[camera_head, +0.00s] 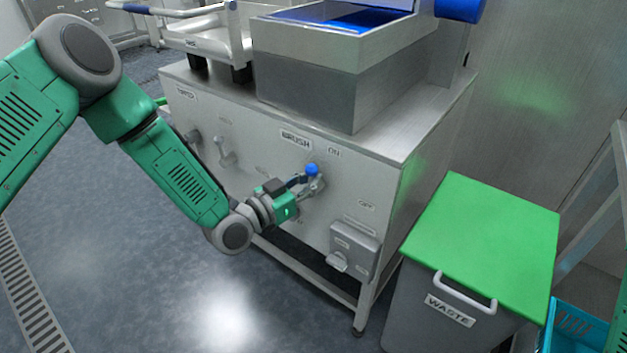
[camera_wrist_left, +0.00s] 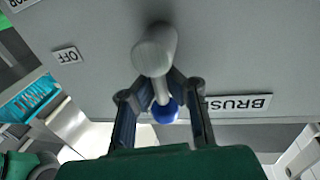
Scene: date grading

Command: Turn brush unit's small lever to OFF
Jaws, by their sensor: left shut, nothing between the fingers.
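The brush unit's small lever (camera_head: 312,170) has a blue knob and a grey hub on the front panel. The knob points up, near the BRUSH label (camera_head: 295,139) and the ON label (camera_head: 335,152); the OFF label (camera_head: 366,204) is lower right. My left gripper (camera_head: 307,186) is shut at the lever, with nothing held. My right gripper is not in view.
Two grey levers (camera_head: 225,155) sit further left on the same panel. A grey box (camera_head: 353,250) juts out at its lower right. A waste bin with a green lid (camera_head: 485,225) stands to the right, by a teal crate (camera_head: 575,325). The floor in front is clear.

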